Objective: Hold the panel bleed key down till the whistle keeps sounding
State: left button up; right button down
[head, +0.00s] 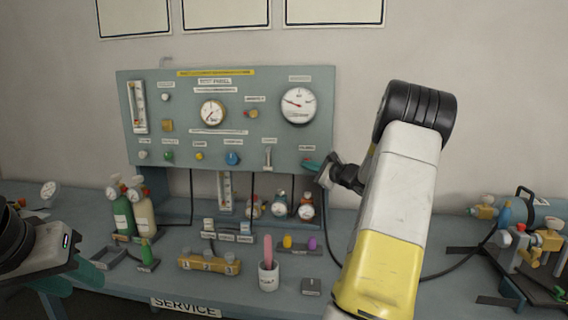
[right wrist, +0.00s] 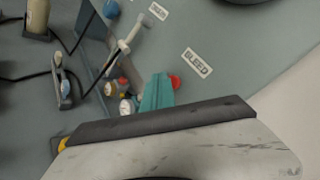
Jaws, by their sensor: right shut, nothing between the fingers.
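The bleed key is a small red knob (right wrist: 175,82) below the BLEED label (right wrist: 197,63) on the upright panel (head: 230,110). My right gripper (head: 312,165) is at the panel's lower right corner, and its teal fingers also show in the right wrist view (right wrist: 157,92). They are shut and empty, with the tip right at the knob and covering part of it. I cannot tell whether they touch or how far the key is pressed. In the head view the gripper hides the key. My left gripper (head: 82,278) is low at the left edge, its jaws unclear. I cannot pick out the whistle.
Green (head: 122,214) and cream (head: 143,212) cylinders stand at the bench's left. A yellow block (head: 208,264), a white cup (head: 268,279) and small fittings fill the front. A lever (right wrist: 130,35) sits near the key.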

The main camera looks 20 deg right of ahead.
jog(key=shift+s+a, duration=0.2)
jog(key=shift+s+a, duration=0.4)
jog(key=shift+s, duration=0.3)
jog(key=shift+s+a, duration=0.45)
jog(key=shift+s, duration=0.2)
jog(key=shift+s+a, duration=0.4)
jog(key=shift+s, duration=0.3)
jog(key=s+a+r+n+g+y, duration=0.2)
jog(key=s+a+n+g, duration=0.4)
jog(key=a, duration=0.8)
jog(key=s+a+r+n+g+y, duration=0.1)
jog(key=s+a+n+g+y, duration=0.15)
jog(key=s+a+n, duration=0.9)
jog(key=s+a+f+n+g+h, duration=0.2)
jog(key=s+n+h, duration=0.4)
jog(key=s, duration=0.9)
jog(key=shift+s, duration=0.35)
